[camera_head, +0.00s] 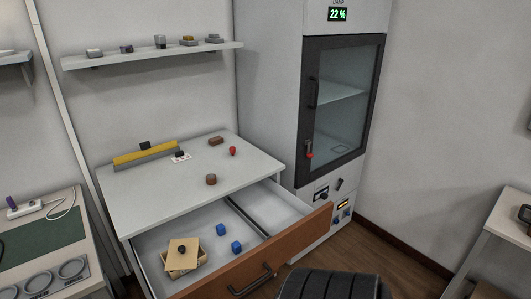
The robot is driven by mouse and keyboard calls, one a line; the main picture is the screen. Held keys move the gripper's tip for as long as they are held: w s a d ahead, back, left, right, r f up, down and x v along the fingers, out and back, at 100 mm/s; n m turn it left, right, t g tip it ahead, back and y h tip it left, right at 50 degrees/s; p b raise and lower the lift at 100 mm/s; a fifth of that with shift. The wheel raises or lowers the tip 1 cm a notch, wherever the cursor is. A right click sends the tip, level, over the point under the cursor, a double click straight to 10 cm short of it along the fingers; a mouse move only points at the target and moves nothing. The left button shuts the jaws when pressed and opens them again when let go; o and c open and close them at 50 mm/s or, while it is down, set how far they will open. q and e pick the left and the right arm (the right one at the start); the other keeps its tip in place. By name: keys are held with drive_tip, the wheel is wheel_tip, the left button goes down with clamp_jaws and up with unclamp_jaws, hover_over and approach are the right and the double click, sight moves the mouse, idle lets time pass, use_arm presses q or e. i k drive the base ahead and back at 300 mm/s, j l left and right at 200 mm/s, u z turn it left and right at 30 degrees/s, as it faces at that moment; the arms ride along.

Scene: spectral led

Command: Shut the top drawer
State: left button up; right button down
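The top drawer stands open below the white cabinet top (215,165). Its brown wooden front (285,248) is pulled out towards me and carries a dark bar handle (251,281). Inside the drawer are two blue cubes (236,246) and a light wooden box (184,257) with a dark round knob on top. Neither of my grippers shows in this view. A dark ribbed rounded shape (330,286) at the bottom edge covers part of the area in front of the drawer.
On the cabinet top are a yellow and grey bar (145,156), brown blocks and a small red piece (232,151). A tall glass-doored unit (340,100) stands right of the cabinet. Side tables stand at left (40,238) and right (505,235). Floor shows at right.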

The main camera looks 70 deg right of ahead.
sight(271, 226)
drive_tip(key=z, duration=0.5)
drive_tip(key=l+z, duration=0.1)
drive_tip(key=z, duration=0.9)
drive_tip(key=l+z, duration=0.1)
drive_tip(key=z, duration=0.4)
drive_tip(key=l+z, duration=0.15)
drive_tip(key=k+l, duration=0.05)
